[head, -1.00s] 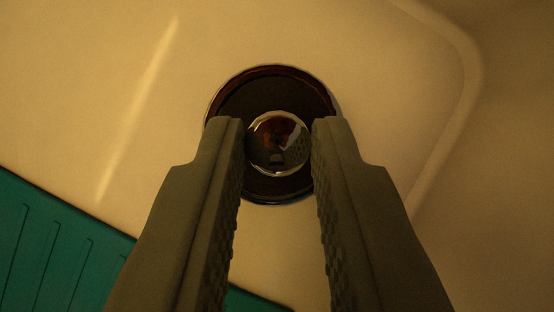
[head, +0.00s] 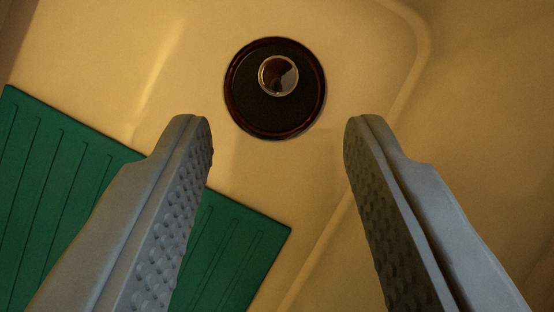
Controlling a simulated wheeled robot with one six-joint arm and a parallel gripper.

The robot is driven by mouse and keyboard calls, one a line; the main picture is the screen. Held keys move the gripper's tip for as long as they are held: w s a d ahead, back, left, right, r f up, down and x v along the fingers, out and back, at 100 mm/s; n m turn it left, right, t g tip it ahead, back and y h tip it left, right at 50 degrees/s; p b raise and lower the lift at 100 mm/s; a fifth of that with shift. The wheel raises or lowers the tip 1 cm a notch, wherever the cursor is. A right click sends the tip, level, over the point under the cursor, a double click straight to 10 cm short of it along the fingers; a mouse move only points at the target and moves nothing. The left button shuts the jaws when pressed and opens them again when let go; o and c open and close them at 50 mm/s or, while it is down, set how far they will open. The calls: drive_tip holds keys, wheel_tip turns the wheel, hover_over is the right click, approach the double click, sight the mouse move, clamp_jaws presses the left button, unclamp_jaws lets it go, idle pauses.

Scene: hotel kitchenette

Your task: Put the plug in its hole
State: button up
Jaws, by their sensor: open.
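The plug is a dark round disc (head: 250,108) with a shiny metal knob (head: 278,76) on top. It sits in the pale sink floor, upper middle of the head view, and it covers the place where its hole would be. From above it looks level, but how deep it sits cannot be told. My gripper (head: 278,130) is open and empty, its two grey fingers spread wide. The fingertips are apart from the plug, below it in the picture and to either side. No fingertip touches the knob.
A green ribbed mat (head: 60,190) lies at the lower left, with one corner reaching between my fingers. The pale sink floor (head: 120,60) is bare around the plug. A curved sink edge (head: 422,45) and wall rise at the right.

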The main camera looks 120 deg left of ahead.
drive_tip(key=shift+v, duration=2.75)
drive_tip(key=s+d+r+n+t+y, duration=0.3)
drive_tip(key=s+r+n+t, duration=0.5)
drive_tip(key=s, duration=0.5)
drive_tip(key=s+d+r+n+t+y, duration=0.3)
drive_tip(key=s+r+n+t, duration=0.5)
drive_tip(key=s, duration=0.5)
wheel_tip(320, 180, up, 3)
drive_tip(key=shift+d+f+t, duration=0.2)
drive_tip(key=shift+f+t, duration=0.05)
drive_tip(key=shift+t, duration=0.15)
